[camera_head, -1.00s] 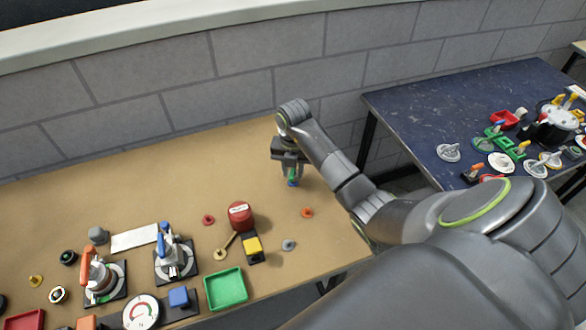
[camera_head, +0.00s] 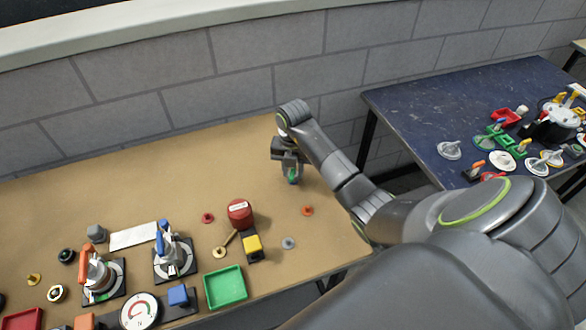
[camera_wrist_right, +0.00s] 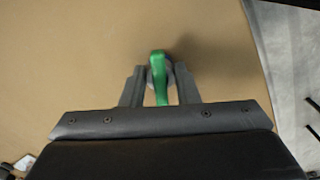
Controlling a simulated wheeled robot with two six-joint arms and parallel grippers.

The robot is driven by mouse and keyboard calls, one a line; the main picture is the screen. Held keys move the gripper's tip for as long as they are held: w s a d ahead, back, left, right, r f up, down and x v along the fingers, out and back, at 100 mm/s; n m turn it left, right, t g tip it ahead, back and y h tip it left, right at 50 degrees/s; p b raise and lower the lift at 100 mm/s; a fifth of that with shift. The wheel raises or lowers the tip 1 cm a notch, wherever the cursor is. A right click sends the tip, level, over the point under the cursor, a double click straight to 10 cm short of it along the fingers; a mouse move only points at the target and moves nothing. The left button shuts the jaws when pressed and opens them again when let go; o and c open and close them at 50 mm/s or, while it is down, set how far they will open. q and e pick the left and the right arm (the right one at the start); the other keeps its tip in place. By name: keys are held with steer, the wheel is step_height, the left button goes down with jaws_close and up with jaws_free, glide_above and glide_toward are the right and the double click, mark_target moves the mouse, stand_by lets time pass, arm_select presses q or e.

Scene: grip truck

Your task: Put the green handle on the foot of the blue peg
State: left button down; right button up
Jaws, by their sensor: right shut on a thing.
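My right gripper (camera_head: 291,177) is over the back right part of the brown table, shut on the green handle (camera_head: 292,174). In the right wrist view the green handle (camera_wrist_right: 158,72) shows between the two fingers of the right gripper (camera_wrist_right: 159,80). Something grey shows just behind the handle there, with a shadow beside it; I cannot tell whether this is the peg's foot. In the head view no blue part shows clearly at the gripper. A blue-handled device (camera_head: 163,243) stands upright on a dark base at the lower left. My left gripper is not in view.
A red button (camera_head: 240,213), a yellow block (camera_head: 252,245), a green tray (camera_head: 225,288) and several small discs lie left of and in front of the gripper. The table's back middle is clear. A dark blue table (camera_head: 420,120) with many parts stands at the right.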

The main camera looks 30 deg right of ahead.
steer(key=shift+f, duration=0.4)
stand_by(0.5)
steer(key=o, duration=1.1)
steer(key=shift+o, duration=0.5)
steer(key=shift+o, duration=1.2)
steer(key=shift+r, duration=0.1)
step_height(320, 180, up, 7)
steer(key=p, duration=0.6)
steer(key=shift+r, duration=0.2)
steer(key=shift+f, duration=0.1)
